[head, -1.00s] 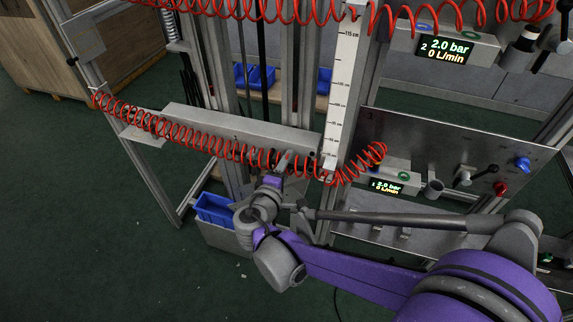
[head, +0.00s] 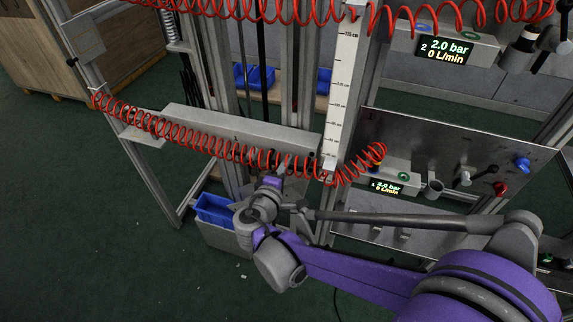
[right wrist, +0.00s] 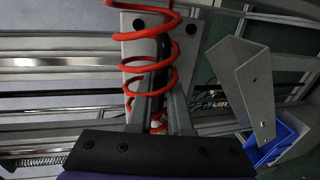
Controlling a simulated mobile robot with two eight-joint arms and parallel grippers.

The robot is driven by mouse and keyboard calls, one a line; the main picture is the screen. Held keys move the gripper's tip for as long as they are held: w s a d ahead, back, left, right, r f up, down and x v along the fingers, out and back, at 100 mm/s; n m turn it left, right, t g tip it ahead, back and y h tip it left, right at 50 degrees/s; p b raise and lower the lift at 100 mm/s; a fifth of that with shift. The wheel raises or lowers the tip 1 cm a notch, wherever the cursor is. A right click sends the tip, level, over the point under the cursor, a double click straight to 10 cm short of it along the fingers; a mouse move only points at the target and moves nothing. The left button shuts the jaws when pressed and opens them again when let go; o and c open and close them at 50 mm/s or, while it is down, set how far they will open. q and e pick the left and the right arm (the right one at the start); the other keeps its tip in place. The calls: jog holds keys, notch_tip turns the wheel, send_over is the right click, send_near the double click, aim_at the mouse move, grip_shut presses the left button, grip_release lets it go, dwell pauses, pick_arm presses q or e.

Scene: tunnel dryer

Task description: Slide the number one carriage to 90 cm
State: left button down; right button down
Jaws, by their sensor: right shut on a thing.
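The number one carriage is a long grey beam (head: 235,128) across the frame, marked with a small 1, behind a coiled red hose (head: 215,147). A white centimetre scale (head: 342,90) stands upright at its right end; the carriage is beside the scale's lower end, where the figures are too small to read surely. My right gripper (head: 287,163) is at the carriage's right front, partly behind the hose. In the right wrist view my right gripper (right wrist: 166,103) is shut on a dark handle (right wrist: 163,55) in front of a pale plate, with hose coils around it. My left gripper is out of view.
A metal panel (head: 440,140) with valves and a small display stands at right. Another red hose (head: 260,10) crosses the top. A blue bin (head: 214,208) sits below the carriage. Frame posts stand behind; the green floor at left is clear.

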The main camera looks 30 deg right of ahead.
dwell(0.8)
notch_tip(320, 180, up, 10)
jog(key=p, duration=0.7)
jog(key=shift+r+p, duration=0.2)
jog(key=shift+p, duration=0.1)
jog(key=shift+f, duration=0.15)
jog(key=c, duration=0.8)
grip_release()
jog(key=shift+c, duration=0.2)
jog(key=p+v, duration=0.1)
jog(key=v, duration=1)
